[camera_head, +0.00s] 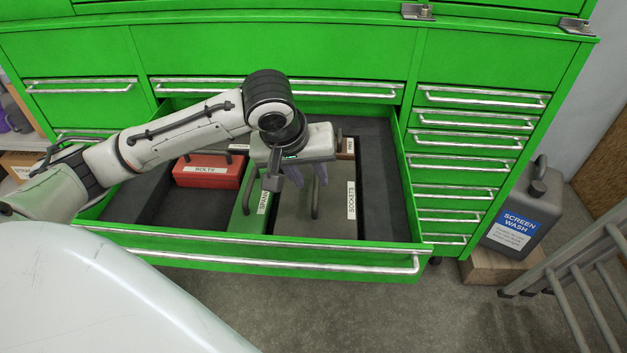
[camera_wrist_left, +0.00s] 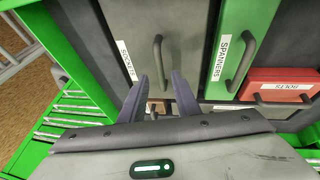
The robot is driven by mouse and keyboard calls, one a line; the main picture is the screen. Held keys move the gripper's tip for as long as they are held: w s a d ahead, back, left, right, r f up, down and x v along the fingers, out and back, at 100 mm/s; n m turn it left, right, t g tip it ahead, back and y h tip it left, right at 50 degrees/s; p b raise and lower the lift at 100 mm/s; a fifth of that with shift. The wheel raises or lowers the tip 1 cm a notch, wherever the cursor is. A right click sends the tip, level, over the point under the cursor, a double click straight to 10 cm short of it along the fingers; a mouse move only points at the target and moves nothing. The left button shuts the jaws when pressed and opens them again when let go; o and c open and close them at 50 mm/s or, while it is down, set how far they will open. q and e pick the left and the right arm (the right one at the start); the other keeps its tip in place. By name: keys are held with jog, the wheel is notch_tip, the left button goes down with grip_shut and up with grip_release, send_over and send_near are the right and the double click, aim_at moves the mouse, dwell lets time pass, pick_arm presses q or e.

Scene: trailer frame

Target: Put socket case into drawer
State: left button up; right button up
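The grey socket case (camera_head: 334,212), labelled SOCKETS, lies inside the open green drawer (camera_head: 392,238), right of the green spanners case (camera_head: 246,212). Its dark handle (camera_head: 315,200) faces up. It also shows in the left wrist view (camera_wrist_left: 187,28). My left gripper (camera_head: 310,184) is above the case with its fingers apart and pointing down. In the left wrist view the handle stands beyond the gap between the fingertips (camera_wrist_left: 157,82), and nothing is between them. My arm and gripper hide part of the case's far side. My right gripper is out of view.
A red bolts case (camera_head: 208,172) sits at the drawer's left. A brown case (camera_head: 346,147) is partly visible behind the socket case. The drawer has bare dark floor at its right (camera_head: 385,180) and front left. A screen wash can (camera_head: 518,222) stands right of the cabinet.

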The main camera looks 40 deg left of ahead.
pick_arm(q)
jog(key=v, duration=0.8)
jog(key=shift+p, duration=0.4)
